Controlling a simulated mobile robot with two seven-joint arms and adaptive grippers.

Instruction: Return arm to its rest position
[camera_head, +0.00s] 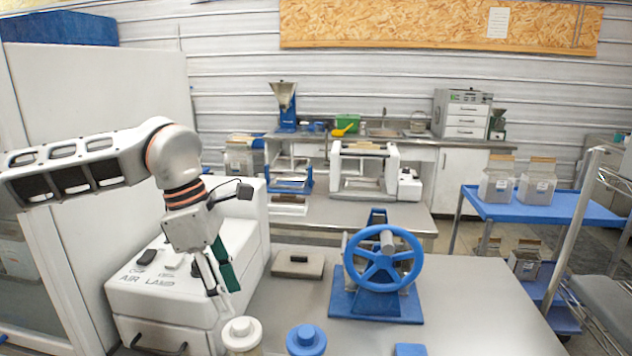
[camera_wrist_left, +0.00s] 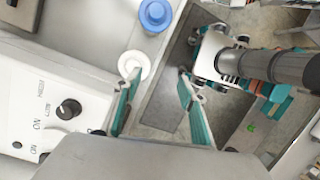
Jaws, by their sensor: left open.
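My left arm (camera_head: 92,160) comes in from the left in the head view, bent down at the elbow. Its left gripper (camera_head: 221,287) hangs beside the front of the white AIR LAMP box and just above the white-capped container (camera_head: 241,331). In the left wrist view the left gripper (camera_wrist_left: 158,74) has its two teal fingers spread, with nothing between them but floor and a table edge. The white cap (camera_wrist_left: 133,66) shows near the left finger. I cannot make out my right gripper in either view.
The AIR LAMP box (camera_head: 165,293) stands close under the left arm. A blue-capped container (camera_head: 306,339), a blue handwheel press (camera_head: 382,262) and a grey flat block (camera_head: 298,263) are on the front table. The table's right part is clear. A blue-shelved cart (camera_head: 545,207) stands right.

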